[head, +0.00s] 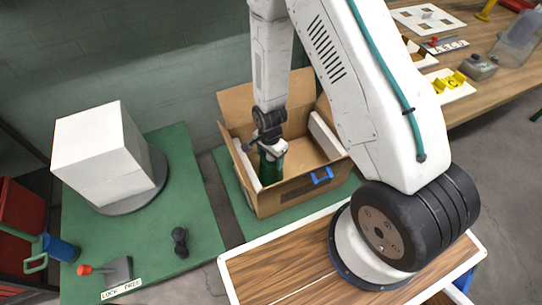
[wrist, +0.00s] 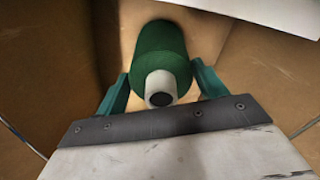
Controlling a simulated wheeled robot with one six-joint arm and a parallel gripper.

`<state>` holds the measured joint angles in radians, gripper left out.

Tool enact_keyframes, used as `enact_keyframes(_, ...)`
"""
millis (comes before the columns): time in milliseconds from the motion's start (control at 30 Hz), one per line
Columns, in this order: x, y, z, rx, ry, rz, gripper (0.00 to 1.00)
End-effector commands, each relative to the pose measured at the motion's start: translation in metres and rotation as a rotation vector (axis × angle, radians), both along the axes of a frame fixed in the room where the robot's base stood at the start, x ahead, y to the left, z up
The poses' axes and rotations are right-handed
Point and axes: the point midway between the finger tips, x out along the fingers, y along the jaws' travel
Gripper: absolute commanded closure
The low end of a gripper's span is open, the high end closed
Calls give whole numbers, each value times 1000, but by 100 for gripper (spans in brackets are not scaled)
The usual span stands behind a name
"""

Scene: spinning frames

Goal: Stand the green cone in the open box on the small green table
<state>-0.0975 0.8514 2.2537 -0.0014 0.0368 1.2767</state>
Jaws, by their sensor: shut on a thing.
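The open cardboard box (head: 290,195) stands on the small green table (head: 229,190), its flaps up. The green cone (head: 268,172) is inside the box, near its left wall. In the wrist view the cone (wrist: 160,48) shows its white tip with a dark hole towards the camera. My gripper (head: 268,150) reaches down into the box and is shut on the cone. In the wrist view its teal fingers (wrist: 160,80) lie on both sides of the cone. The cone looks about upright. Its base is hidden, so I cannot tell whether it touches the box floor.
White pads (head: 325,136) line the box's sides. A larger green table (head: 188,220) at left holds a white cube (head: 98,150) on a grey disc and a dark knobbed object (head: 180,240). A wooden-topped surface (head: 285,270) lies in front. A workbench (head: 470,100) stands at right.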

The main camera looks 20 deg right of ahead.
Motion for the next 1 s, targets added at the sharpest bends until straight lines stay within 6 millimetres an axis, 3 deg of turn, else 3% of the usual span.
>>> enact_keyframes(67,0,0,-1,0,0,0,91)
enact_keyframes(100,0,0,-2,0,0,0,27)
enact_keyframes(167,0,0,-2,0,0,0,10)
enact_keyframes(567,1,0,5,0,-1,0,7)
enact_keyframes(1000,1,0,85,0,-5,0,7)
